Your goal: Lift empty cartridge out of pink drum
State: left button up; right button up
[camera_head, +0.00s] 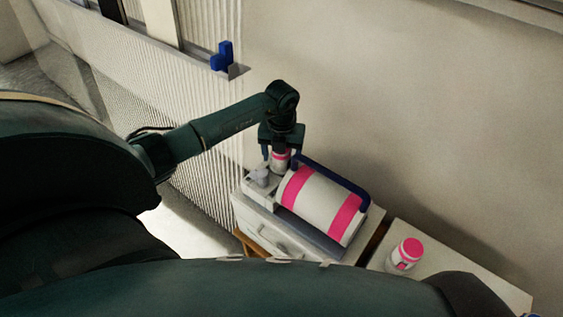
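A large white drum with pink bands (322,206) lies on its side on a grey-white machine, with a dark blue frame along its far side. A small pink-and-white cartridge (280,160) stands roughly upright at the drum's left end, partly hidden. My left gripper (281,154) points down over it, with one finger on each side. Whether the fingers touch the cartridge, and whether its base is in the drum's mount or clear of it, I cannot tell. A second cartridge with a pink lid (405,254) stands on the table at the right. My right gripper is not in view.
The machine (318,240) sits on a wooden-edged table, with a small grey knob (261,177) left of the cartridge. The right table (452,276) is mostly clear. A wall rises close behind. A blue block-shaped object (222,57) sits on a ledge farther back.

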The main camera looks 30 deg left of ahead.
pick_arm(q)
jog(key=c, duration=1)
